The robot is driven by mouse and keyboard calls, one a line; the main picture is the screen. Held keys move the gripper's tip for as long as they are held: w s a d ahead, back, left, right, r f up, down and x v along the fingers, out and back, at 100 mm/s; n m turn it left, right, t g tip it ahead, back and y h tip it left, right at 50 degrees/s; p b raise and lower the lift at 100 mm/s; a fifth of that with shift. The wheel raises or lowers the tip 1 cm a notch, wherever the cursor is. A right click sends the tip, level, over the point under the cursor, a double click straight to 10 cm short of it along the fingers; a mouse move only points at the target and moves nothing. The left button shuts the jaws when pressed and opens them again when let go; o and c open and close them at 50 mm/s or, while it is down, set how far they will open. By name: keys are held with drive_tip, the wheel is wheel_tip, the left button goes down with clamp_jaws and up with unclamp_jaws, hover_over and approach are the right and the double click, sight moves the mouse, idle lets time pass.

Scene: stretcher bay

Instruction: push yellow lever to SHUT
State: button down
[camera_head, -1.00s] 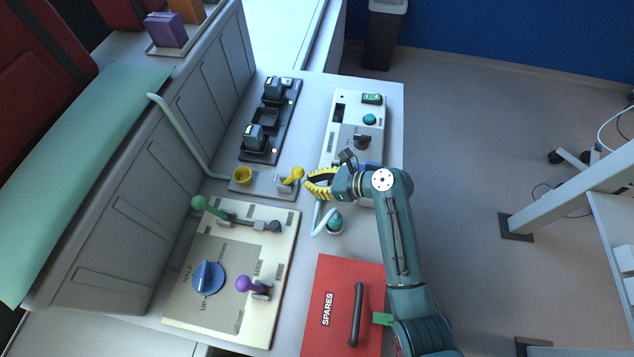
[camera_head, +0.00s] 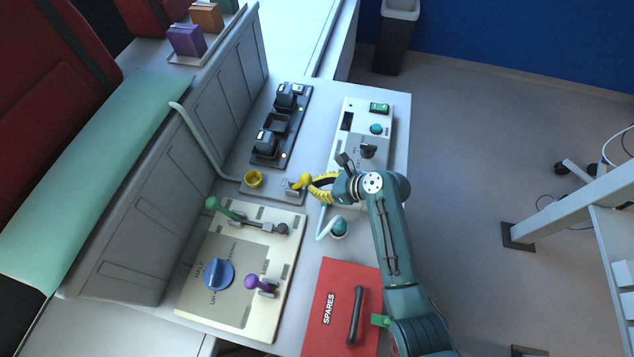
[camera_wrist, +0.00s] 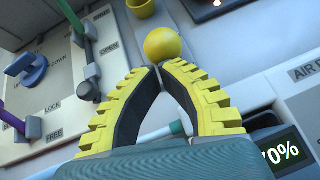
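The yellow lever (camera_head: 304,181) stands on a small grey plate (camera_head: 262,190) beside a yellow cup. Its round knob (camera_wrist: 163,44) shows in the wrist view just beyond my fingertips. My gripper (camera_head: 313,181) has yellow ribbed fingers with dark inner pads. In the wrist view the fingertips (camera_wrist: 157,68) meet, with nothing held between them. The tips are at the knob's right side in the head view; whether they touch it I cannot tell.
A panel with a green lever (camera_head: 213,204), blue dial (camera_head: 217,274) and purple lever (camera_head: 252,283) lies to the lower left. A black charger rack (camera_head: 277,122) and a grey control unit (camera_head: 364,138) stand behind. A red SPARES case (camera_head: 336,290) lies in front.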

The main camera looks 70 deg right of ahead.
sight(301, 180)
drive_tip(key=shift+w+r, duration=0.1)
drive_tip(key=shift+r, duration=0.15)
drive_tip(key=r+g+p, duration=0.1)
drive_tip(key=p, duration=0.2)
drive_tip(key=w+r+g+p, duration=0.1)
drive_tip(key=p, duration=0.2)
drive_tip(key=shift+w+a+p, duration=0.2)
drive_tip(key=shift+w+p, duration=0.1)
drive_tip(key=shift+p, duration=0.05)
drive_tip(key=shift+w+r+g+p, duration=0.3)
drive_tip(key=shift+g+p, duration=0.2)
drive_tip(key=shift+p, duration=0.25)
drive_tip(key=shift+w+a+r+g+p, duration=0.1)
drive_tip(key=shift+w+g+p, duration=0.8)
drive_tip(key=shift+p, duration=0.15)
drive_tip(key=shift+w+a, duration=0.2)
drive_tip(key=shift+w, duration=1.95)
drive_tip(key=shift+p, duration=0.3)
drive_tip(key=shift+r+p, duration=0.75)
drive_tip(key=shift+p, duration=0.05)
